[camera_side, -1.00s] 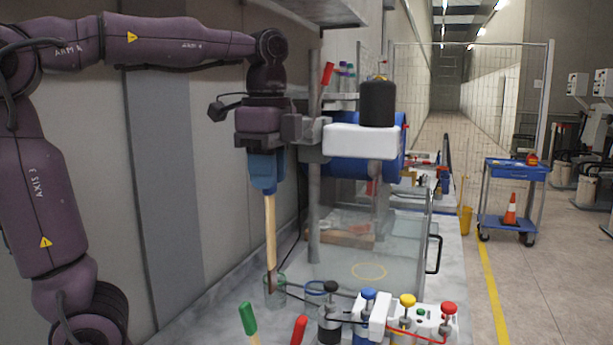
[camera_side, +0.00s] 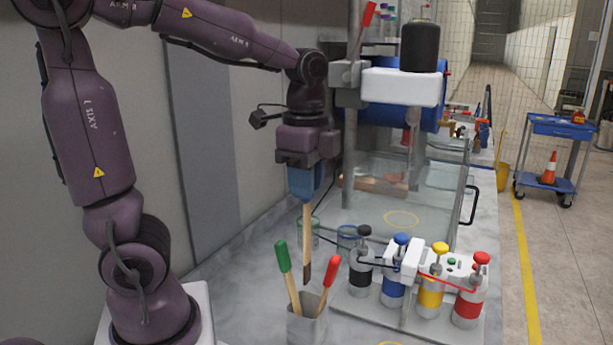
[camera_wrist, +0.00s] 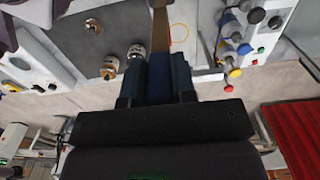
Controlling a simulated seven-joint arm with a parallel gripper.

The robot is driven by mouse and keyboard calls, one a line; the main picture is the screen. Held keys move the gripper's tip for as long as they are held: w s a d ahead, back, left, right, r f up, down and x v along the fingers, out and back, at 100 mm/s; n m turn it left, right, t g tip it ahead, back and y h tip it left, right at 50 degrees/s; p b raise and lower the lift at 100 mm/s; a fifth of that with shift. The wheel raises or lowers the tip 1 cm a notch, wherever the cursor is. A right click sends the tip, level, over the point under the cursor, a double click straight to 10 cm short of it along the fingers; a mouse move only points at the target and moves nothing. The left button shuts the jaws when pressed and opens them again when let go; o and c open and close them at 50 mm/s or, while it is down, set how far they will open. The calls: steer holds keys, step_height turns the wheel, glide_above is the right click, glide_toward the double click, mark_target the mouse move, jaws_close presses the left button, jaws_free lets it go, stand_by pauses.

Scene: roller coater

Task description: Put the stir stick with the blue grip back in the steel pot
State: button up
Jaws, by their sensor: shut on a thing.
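My gripper (camera_side: 304,190) is shut on the stir stick (camera_side: 306,230), whose upper end is between the blue fingers, so its grip is mostly hidden. The stick is a pale wooden shaft, hanging upright with a dark stained lower end. The steel pot (camera_side: 306,328) stands on the bench at the bottom of the side view, cut off by the frame edge. A green-gripped stick (camera_side: 284,262) and a red-gripped stick (camera_side: 328,275) lean in it. The held stick's tip appears between them, just above the pot's rim. In the wrist view the stick (camera_wrist: 160,32) extends from my gripper (camera_wrist: 160,68).
Two glass beakers (camera_side: 347,238) stand behind the pot. Right of it is a rack with black, blue, yellow and red capped bottles (camera_side: 430,292). The coater with clear guard panels (camera_side: 400,190) stands behind. The bench left of the pot is clear.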

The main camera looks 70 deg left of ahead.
steer(key=shift+f, duration=5.05)
steer(key=shift+f, duration=1.7)
steer(key=o, duration=1)
